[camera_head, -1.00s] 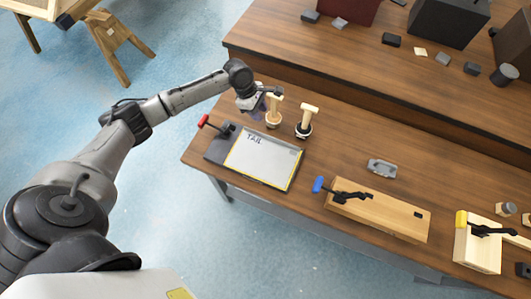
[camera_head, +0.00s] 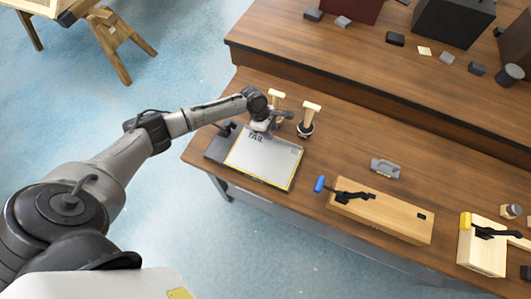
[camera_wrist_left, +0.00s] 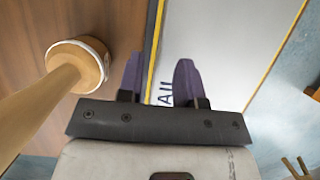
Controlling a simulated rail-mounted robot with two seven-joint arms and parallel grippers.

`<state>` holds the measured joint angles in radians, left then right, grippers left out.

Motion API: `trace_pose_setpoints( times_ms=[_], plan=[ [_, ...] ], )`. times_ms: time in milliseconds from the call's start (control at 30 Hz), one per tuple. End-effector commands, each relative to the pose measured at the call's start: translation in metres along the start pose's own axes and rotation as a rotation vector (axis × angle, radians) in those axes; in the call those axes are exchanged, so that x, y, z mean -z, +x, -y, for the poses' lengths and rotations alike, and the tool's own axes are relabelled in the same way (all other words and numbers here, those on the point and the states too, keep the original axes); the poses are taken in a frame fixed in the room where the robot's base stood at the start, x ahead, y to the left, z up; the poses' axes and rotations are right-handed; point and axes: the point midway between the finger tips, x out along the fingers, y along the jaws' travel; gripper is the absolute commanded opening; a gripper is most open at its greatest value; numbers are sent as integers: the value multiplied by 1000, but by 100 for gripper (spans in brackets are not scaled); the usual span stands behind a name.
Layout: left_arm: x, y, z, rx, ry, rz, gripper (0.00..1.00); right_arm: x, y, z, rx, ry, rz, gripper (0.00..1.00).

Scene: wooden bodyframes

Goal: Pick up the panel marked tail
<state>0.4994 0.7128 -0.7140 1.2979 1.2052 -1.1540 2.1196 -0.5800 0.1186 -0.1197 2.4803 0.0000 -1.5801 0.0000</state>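The panel marked TAIL (camera_head: 265,163) is a pale grey sheet with a yellow border, lying on a dark base at the left end of the table. My left gripper (camera_head: 270,127) is over the panel's far edge, by the lettering. In the left wrist view, its two purple fingers (camera_wrist_left: 158,82) are apart, with the yellow-edged border of the panel (camera_wrist_left: 235,50) showing between them. No contact with the panel can be made out. My right gripper is not in view.
Two wooden-handled tools (camera_head: 309,118) stand just beyond the panel; one is close to the gripper, also in the left wrist view (camera_wrist_left: 78,65). To the right are a grey part (camera_head: 385,168), a wooden block (camera_head: 390,216) with a blue-handled clamp, and a yellow-handled clamp (camera_head: 466,221).

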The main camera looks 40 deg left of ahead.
Motion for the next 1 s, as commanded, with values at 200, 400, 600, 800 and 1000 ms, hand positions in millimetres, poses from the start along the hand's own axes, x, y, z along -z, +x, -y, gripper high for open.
trace_pose_setpoints(
  times_ms=[200,400,600,800,1000],
  plan=[
    [0,20,0,-1,0,1,33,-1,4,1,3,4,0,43],
    [0,22,0,-1,0,1,33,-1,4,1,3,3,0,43],
    [0,22,0,-1,0,0,22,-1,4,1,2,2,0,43],
    [0,22,0,-1,0,0,3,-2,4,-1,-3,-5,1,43],
    [0,22,0,0,0,0,0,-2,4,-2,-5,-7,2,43]
  ],
)
